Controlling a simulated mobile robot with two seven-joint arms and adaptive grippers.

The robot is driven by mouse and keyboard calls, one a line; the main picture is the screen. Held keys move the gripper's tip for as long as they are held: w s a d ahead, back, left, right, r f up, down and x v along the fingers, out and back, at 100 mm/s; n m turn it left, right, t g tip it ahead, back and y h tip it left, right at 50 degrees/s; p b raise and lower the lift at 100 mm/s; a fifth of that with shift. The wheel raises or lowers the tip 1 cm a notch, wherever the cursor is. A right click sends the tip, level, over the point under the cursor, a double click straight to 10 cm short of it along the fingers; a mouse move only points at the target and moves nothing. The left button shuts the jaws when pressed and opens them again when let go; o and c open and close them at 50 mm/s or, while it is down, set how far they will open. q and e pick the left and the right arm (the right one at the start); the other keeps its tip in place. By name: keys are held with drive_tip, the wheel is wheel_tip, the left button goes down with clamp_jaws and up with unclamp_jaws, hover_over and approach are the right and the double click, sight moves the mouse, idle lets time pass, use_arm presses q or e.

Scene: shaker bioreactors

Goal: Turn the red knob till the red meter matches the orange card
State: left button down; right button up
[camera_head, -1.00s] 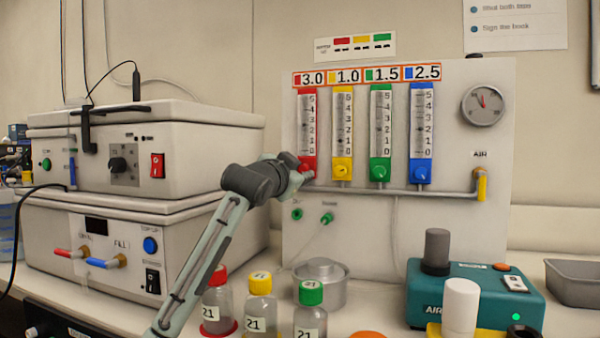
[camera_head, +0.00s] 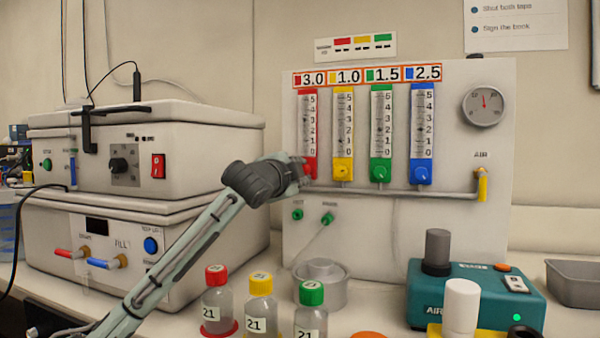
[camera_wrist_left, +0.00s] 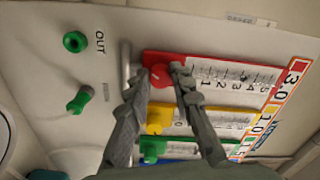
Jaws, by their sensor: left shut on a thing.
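The red meter (camera_head: 307,125) is the leftmost of several on the white panel, and it also shows in the left wrist view (camera_wrist_left: 215,72). The orange-edged card (camera_head: 312,78) above it reads 3.0 beside a red square. A small dark mark sits on the red scale near 3 in the left wrist view, but I cannot read it exactly. The red knob (camera_wrist_left: 162,76) is at the meter's bottom. My left gripper (camera_wrist_left: 158,73) is shut on this knob, one finger on each side, and its tip (camera_head: 303,172) hides most of the knob in the head view. My right gripper is not in view.
The yellow knob (camera_head: 342,172) is close beside the red one, then green and blue. A grey pipe runs below to the yellow AIR valve (camera_head: 482,186). Capped bottles (camera_head: 260,305) stand in front, and a shaker (camera_head: 140,155) is at left.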

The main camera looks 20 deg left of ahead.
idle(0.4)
use_arm(q)
drive_tip(key=c, duration=1.3)
unclamp_jaws()
